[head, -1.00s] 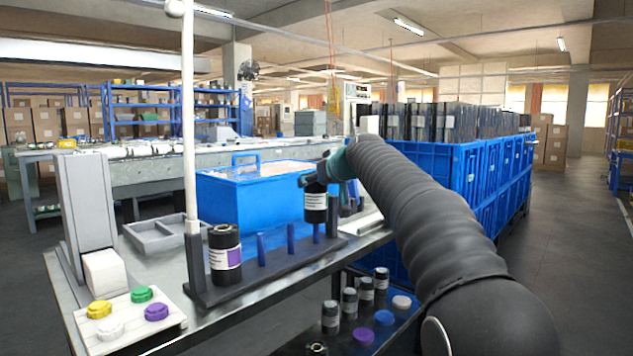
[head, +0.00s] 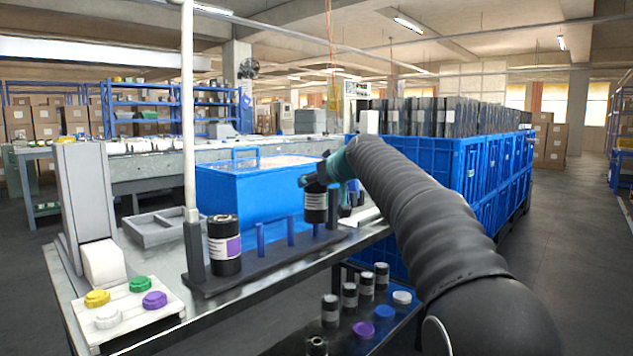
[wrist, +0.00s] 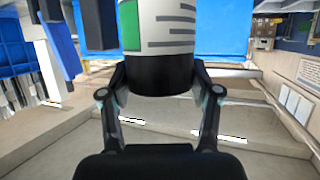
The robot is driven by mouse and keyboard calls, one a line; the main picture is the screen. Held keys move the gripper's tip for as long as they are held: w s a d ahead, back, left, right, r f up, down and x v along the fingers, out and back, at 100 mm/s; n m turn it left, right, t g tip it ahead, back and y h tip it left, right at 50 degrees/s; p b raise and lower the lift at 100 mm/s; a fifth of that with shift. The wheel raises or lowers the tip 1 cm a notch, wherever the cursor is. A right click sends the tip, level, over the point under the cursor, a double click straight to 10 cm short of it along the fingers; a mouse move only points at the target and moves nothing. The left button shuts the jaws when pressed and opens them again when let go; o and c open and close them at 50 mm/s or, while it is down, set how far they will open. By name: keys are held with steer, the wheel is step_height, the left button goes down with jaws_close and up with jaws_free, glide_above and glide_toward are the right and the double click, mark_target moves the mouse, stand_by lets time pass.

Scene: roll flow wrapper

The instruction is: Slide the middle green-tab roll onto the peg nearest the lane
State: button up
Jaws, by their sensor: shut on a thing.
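My gripper (head: 326,172) is shut on a black roll with a white label (head: 316,202), held upright over the right end of the black peg rack (head: 275,262). In the wrist view the roll (wrist: 160,72) sits between the two fingers, and its label carries a green tab (wrist: 129,25). Blue pegs stand on the rack: a left one (head: 260,238), a middle one (head: 291,231) and a right one (head: 316,229) just below the held roll. I cannot tell whether the roll touches the right peg. A roll with a purple tab (head: 224,245) stands at the rack's left end.
A white pole (head: 188,120) rises by the rack's left end. A blue bin (head: 240,195) stands behind the rack. A board with coloured caps (head: 125,310) lies front left. Blue crates (head: 470,180) stand at right.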

steer(key=shift+f+b, duration=0.4)
steer(key=shift+f, duration=0.05)
steer(key=o, duration=1.4)
steer(key=shift+o, duration=0.7)
steer(key=v, duration=1.2)
steer(key=shift+r, duration=0.1)
